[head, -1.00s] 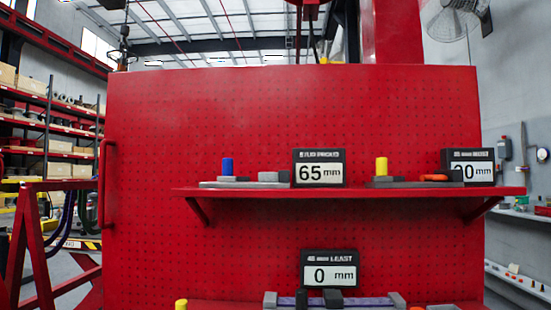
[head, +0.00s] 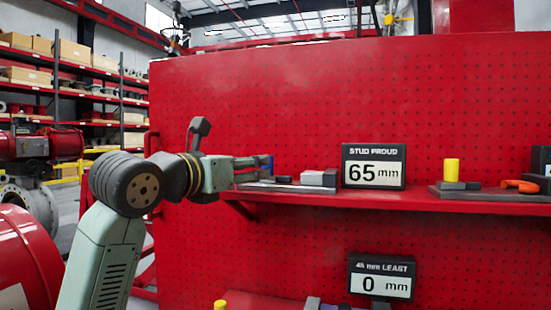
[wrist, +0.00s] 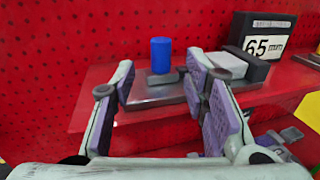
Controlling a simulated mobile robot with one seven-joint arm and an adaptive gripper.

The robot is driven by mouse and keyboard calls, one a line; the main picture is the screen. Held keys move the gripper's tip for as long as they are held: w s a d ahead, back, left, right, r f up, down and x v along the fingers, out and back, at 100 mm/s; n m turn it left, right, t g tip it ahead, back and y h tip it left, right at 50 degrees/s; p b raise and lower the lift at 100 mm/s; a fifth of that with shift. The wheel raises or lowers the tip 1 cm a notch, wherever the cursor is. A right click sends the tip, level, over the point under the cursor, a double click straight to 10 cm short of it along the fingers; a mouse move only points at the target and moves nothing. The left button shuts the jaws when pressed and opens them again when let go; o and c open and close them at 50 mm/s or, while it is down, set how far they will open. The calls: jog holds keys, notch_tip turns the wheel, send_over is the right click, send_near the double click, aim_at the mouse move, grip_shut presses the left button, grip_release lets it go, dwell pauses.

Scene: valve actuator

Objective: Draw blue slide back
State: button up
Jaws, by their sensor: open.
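The blue slide shows as an upright blue peg (wrist: 161,55) on a small dark block, on a grey plate on the upper red shelf. In the head view the peg (head: 268,165) is partly covered by my gripper (head: 256,167), which reaches in from the left. In the wrist view my gripper (wrist: 160,82) is open and empty, its purple-padded fingers spread wide. The peg stands between and beyond the fingers in the picture; I see no contact. A light grey block (wrist: 225,63) sits right of the peg, partly behind the right finger.
A "STUD PROUD" 65 mm display (head: 374,167) stands right of the plate. Further right is a yellow peg (head: 452,169) and an orange part (head: 519,186). A 0 mm display (head: 381,278) sits below. The red pegboard (head: 300,100) closes off the back.

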jog(key=p+x, duration=0.2)
jog(key=x, duration=0.5)
jog(key=shift+w+d+r, duration=0.1)
jog(key=shift+w+d, duration=0.05)
jog(key=shift+d, duration=0.05)
jog(key=shift+c, duration=0.3)
grip_shut()
dwell(0.3)
